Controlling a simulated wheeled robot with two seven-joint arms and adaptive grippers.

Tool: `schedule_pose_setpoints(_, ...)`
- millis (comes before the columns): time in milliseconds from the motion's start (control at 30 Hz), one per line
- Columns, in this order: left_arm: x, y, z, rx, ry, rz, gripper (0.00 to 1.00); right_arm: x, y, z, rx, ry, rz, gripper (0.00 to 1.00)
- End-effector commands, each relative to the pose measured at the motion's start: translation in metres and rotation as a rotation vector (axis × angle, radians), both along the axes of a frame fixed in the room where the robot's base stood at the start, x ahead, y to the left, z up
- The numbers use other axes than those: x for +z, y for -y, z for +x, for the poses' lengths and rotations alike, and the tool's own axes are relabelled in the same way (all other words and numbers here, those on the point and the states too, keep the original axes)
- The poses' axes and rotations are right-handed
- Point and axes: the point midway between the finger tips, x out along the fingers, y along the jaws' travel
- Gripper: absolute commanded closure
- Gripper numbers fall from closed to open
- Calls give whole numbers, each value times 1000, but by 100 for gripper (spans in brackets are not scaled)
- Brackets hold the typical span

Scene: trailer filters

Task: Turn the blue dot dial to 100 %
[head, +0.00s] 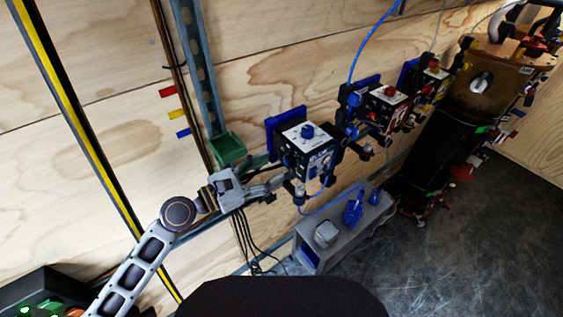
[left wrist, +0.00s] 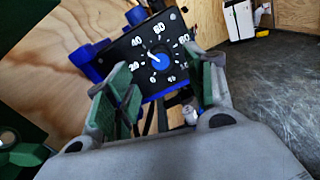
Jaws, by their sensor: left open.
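The blue dot dial is a blue knob (left wrist: 159,60) on a box with a dark face and white percent numbers (left wrist: 137,41). In the left wrist view its white pointer seems to point up-left, roughly between 20 and 40. In the head view the blue knob (head: 308,131) sits on top of the box (head: 306,158) fixed to the wooden wall. My left gripper (head: 279,187) is open, just left of and below the box. In the left wrist view its green-padded fingers (left wrist: 160,78) frame the dial from both sides, apart from the knob. My right gripper is not in view.
Similar boxes with a red knob (head: 390,92) and a yellow label (head: 433,84) stand along the wall to the right. A green bin (head: 227,149) is just left of the blue box. Blue tubes hang nearby.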

Motion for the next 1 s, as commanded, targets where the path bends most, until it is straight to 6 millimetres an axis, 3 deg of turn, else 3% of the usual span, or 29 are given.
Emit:
schedule_pose_setpoints(333, 1, 27, 17, 0, 1, -1, 46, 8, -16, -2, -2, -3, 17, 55)
schedule_pose_setpoints(900, 0, 37, 23, -1, 0, 0, 46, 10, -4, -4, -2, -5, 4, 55)
schedule_pose_setpoints(1000, 0, 37, 23, -1, 0, 0, 59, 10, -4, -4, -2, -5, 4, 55)
